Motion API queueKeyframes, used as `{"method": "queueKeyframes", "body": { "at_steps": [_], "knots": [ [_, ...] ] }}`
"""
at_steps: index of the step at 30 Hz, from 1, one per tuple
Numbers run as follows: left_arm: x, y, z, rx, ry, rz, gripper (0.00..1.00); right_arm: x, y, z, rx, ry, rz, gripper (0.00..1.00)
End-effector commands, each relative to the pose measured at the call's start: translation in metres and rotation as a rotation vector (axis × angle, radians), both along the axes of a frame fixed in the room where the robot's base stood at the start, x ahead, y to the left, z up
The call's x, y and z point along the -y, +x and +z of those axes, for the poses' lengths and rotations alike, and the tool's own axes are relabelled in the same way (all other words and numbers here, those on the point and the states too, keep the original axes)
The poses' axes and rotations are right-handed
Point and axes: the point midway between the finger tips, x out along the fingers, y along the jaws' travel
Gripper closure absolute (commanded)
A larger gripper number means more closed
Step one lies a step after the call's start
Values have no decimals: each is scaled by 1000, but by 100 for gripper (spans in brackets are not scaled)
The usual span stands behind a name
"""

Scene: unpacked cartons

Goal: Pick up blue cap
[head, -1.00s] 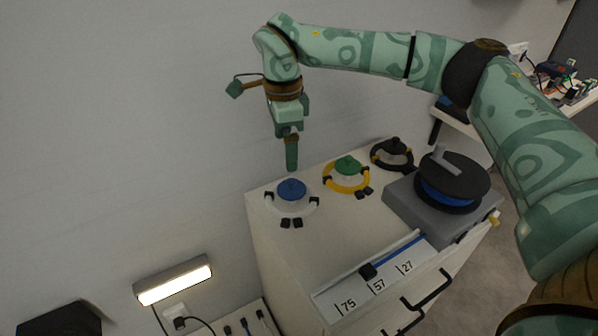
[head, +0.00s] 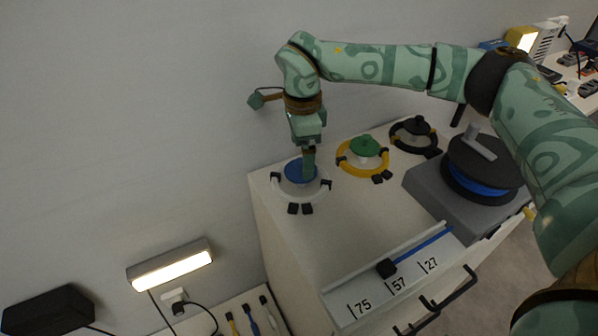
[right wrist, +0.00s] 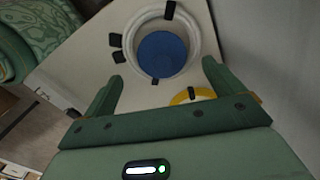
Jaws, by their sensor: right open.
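The blue cap (head: 299,171) is a round disc in the middle of a white ring (head: 318,194) with black clips, on top of a white cabinet. In the right wrist view the blue cap (right wrist: 162,55) lies ahead of the fingertips, centred between them. My right gripper (head: 308,165) points down and covers part of the cap in the head view. In the right wrist view my right gripper (right wrist: 162,82) is open, with nothing between its fingers. I cannot tell whether a finger touches the cap. My left gripper is not in view.
A green cap (head: 364,145) in a yellow ring and a black cap (head: 417,126) in a black ring stand to the right. A black spool (head: 484,163) on a grey box stands further right.

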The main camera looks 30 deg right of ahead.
Motion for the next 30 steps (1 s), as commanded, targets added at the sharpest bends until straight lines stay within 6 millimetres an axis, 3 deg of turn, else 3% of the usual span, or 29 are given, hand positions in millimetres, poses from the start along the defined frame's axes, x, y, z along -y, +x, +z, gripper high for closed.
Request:
{"method": "queueKeyframes", "body": {
  "at_steps": [1,6,14,15,20,21,30],
  "knots": [
    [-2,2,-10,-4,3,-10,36,0,2,-20,-10,0,0,7],
    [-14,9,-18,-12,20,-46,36,1,3,-43,-9,-1,0,7],
    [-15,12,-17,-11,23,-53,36,1,2,-42,-3,-1,-1,7],
    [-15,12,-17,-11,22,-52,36,1,2,-42,-3,-1,-1,9],
    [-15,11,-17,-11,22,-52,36,1,3,-42,-3,-1,-1,54],
    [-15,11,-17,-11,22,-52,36,1,3,-42,-3,-1,-1,58],
    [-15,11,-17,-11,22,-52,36,0,3,-42,-3,-1,0,63]
  ]
}}
